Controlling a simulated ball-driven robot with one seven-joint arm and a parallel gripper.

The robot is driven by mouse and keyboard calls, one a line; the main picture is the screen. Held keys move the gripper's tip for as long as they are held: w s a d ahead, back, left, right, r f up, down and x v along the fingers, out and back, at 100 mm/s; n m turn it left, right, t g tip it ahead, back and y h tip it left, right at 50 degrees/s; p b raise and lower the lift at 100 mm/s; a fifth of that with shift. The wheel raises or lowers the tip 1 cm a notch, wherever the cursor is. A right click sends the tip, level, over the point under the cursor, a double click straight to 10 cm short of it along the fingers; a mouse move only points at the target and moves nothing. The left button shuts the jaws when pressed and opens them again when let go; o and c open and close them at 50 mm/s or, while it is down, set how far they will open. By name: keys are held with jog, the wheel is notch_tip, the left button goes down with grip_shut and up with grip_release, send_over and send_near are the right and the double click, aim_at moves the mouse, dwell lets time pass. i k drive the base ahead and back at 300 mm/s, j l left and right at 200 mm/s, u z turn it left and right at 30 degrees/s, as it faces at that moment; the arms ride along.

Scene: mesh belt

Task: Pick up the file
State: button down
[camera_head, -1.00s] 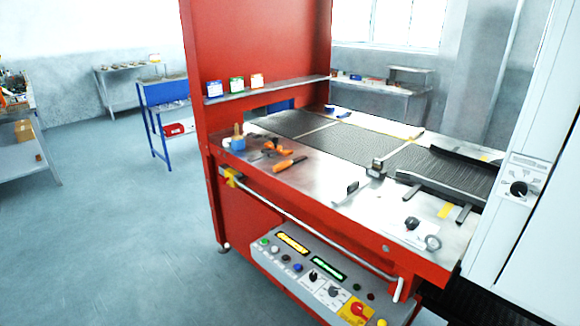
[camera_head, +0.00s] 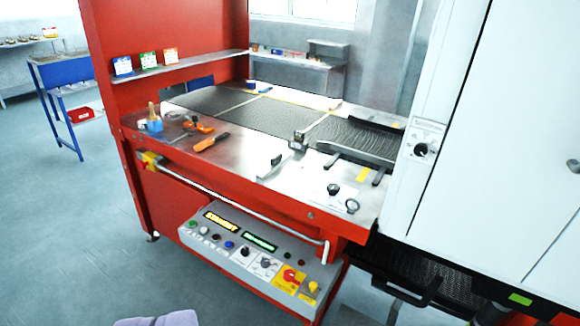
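An orange-handled tool (camera_head: 211,142) lies on the metal worktop near its front left edge. It may be the file, but it is too small here to be sure. An orange and dark tool (camera_head: 198,126) lies just behind it, with small dark items to its left. My gripper is not in view, and nothing is seen touching these tools.
The red machine's worktop (camera_head: 235,160) has a rail along its front and a control panel (camera_head: 250,252) below. A blue cup (camera_head: 154,125) with a brush stands at the left. A white cabinet (camera_head: 480,130) stands right.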

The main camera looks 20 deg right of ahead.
aim_at(201, 146)
jog(key=i+l+u, duration=0.1)
jog(key=i+u, duration=0.25)
jog(key=i, duration=0.7)
jog(key=i+j+u, duration=0.15)
jog(key=i+u, duration=0.35)
jog(key=i, duration=0.35)
jog(key=i+l+u, duration=0.2)
jog(key=i+u, duration=0.3)
jog(key=i, duration=0.4)
jog(key=i+z, duration=0.35)
jog(key=i, duration=0.15)
jog(key=i+j+z, duration=0.1)
jog(key=i+z, duration=0.2)
jog(key=i, duration=0.15)
jog(key=i+l+z, duration=0.15)
jog(key=z, duration=0.25)
jog(key=i+z, duration=0.55)
jog(key=z, duration=0.2)
jog(key=i+z, duration=0.2)
jog(key=z, duration=0.2)
jog(key=i+j+z, duration=0.2)
jog(key=i, duration=0.15)
jog(key=l, duration=0.1)
